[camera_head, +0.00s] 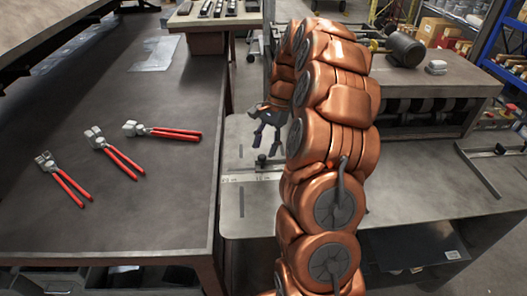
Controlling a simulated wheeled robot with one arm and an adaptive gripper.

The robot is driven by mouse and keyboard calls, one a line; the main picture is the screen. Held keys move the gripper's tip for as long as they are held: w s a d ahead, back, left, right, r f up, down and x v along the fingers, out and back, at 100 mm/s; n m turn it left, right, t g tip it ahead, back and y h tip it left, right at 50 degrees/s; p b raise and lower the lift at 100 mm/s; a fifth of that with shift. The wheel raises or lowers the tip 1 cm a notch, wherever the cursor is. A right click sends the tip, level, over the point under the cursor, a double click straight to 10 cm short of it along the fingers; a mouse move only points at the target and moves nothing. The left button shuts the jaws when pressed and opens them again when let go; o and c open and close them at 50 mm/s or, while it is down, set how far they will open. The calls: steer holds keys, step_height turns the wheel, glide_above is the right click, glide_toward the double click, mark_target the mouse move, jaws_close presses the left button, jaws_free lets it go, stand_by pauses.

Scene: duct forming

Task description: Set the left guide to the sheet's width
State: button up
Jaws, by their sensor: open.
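My gripper (264,139) is open and empty, with its dark fingers pointing down over the left part of the forming machine's grey feed table (430,185). A small black knob (262,160) stands on the table just below the fingers, apparently part of the left guide; a gap seems to remain between them. The rest of that guide is hidden behind my copper-coloured arm. A pale scale strip (245,178) runs beside the knob, its marks too small to read. A guide rail with a dark clamp (500,150) is at the right. A flat, notched metal sheet (155,53) lies on the left bench.
The dark left bench (120,215) carries several red-handled pliers (115,155). The machine's rollers (425,108) and motor (405,48) stand behind the feed table. A blue rack (500,45) is at the far right. My arm blocks the middle of the view.

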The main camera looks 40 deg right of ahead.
steer(key=v, duration=0.9)
steer(key=shift+r, duration=0.15)
steer(key=shift+d, duration=0.1)
